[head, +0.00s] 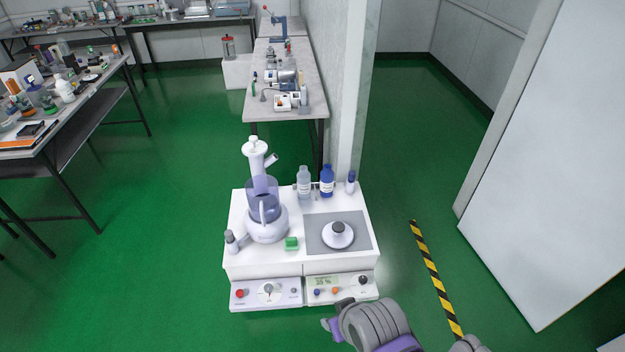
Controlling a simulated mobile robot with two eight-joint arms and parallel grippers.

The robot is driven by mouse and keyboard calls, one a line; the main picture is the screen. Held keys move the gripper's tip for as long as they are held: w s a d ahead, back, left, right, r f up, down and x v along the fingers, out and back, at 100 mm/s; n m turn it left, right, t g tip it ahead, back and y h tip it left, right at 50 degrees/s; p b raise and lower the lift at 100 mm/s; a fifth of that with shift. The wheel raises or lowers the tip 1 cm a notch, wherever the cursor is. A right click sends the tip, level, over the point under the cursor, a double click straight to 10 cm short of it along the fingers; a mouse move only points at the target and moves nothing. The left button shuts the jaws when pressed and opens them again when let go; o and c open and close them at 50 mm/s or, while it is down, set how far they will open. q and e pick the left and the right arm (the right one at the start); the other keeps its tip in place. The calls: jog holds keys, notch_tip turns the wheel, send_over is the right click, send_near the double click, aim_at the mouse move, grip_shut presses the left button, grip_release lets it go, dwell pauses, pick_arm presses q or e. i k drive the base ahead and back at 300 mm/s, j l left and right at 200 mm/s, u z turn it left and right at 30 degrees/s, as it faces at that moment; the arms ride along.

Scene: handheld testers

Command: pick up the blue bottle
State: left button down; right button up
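A blue bottle (327,182) with a white label and a dark blue cap stands upright at the back of the white bench (287,265). A clear-grey bottle (304,182) with a pale label stands close to its left. A small white and blue item (351,183) stands to its right. A grey and purple part of my arm (372,325) shows at the bottom, in front of the bench and well short of the bottle. Gripper fingers cannot be made out clearly on it. My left gripper is out of view.
A food-processor-like device (266,215) stands on the bench's left, near a green block (291,243). A white round device (338,235) sits on a grey plate, in front of the bottle. A white wall edge (351,90) rises behind the bench. Green floor is clear on both sides.

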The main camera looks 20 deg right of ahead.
aim_at(327, 174)
jog(key=l+u, duration=0.2)
jog(key=u, duration=0.2)
jog(key=l+u, duration=0.2)
jog(key=u, duration=0.2)
jog(key=l+u, duration=0.25)
jog(key=u, duration=0.15)
jog(key=l+u, duration=0.15)
jog(key=l, duration=0.2)
jog(key=k+l+u, duration=0.2)
jog(key=l, duration=0.15)
jog(key=l+u, duration=0.15)
jog(key=l, duration=0.2)
jog(key=k+l, duration=0.15)
jog(key=l, duration=0.2)
jog(key=k+l+u, duration=0.1)
jog(key=l, duration=0.3)
jog(key=k+l, duration=0.2)
jog(key=l, duration=0.15)
jog(key=k+l, duration=0.15)
jog(key=l, duration=0.2)
jog(key=k+l+u, duration=0.1)
jog(key=l, duration=0.25)
